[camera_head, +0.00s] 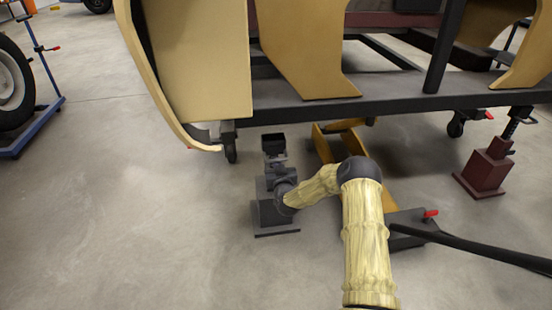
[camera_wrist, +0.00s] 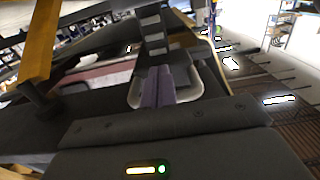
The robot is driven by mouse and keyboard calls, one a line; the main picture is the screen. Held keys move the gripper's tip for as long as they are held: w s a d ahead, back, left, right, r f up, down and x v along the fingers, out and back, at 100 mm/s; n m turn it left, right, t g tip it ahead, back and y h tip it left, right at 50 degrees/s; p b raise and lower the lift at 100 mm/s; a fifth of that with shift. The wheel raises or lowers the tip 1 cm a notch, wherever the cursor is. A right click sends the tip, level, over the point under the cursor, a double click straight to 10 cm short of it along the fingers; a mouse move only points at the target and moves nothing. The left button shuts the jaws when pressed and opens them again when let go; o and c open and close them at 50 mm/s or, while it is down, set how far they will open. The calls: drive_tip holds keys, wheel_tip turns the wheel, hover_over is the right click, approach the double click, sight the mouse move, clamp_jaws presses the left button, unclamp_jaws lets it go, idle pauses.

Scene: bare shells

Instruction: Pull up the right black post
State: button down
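A dark grey stand (camera_head: 262,212) with a square base stands on the floor below the front of the car shell, left of centre in the head view. Its post (camera_head: 273,158) rises upright to a black cup-like top. A notched dark post (camera_wrist: 152,30) shows in the wrist view. My gripper (camera_wrist: 160,88) is at the grey stand, with pale rounded parts either side of purple-grey strips. I cannot tell whether they touch the post. A second, dark red stand (camera_head: 486,168) with a black post (camera_head: 516,120) stands at the far right, away from my gripper.
The tan car shell (camera_head: 205,60) rests on a black frame (camera_head: 400,97) just above and behind the grey stand. A yellow support (camera_head: 325,143) and a dark bar (camera_head: 490,248) lie to the right. A blue wheel rack (camera_head: 40,125) stands left.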

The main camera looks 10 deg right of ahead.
drive_tip(key=shift+r+p, duration=1.8)
drive_tip(key=shift+r, duration=0.9)
drive_tip(key=shift+a+r, duration=0.15)
drive_tip(key=shift+r, duration=0.25)
drive_tip(key=shift+f+b, duration=0.65)
drive_tip(key=shift+f, duration=0.75)
drive_tip(key=shift+s+r+p, duration=0.1)
drive_tip(key=shift+s+p, duration=0.6)
drive_tip(key=shift+s, duration=0.45)
drive_tip(key=p, duration=0.3)
approach(278, 160)
drive_tip(key=shift+w+a+r, duration=0.15)
drive_tip(key=shift+w+r, duration=0.4)
drive_tip(key=shift+w, duration=0.3)
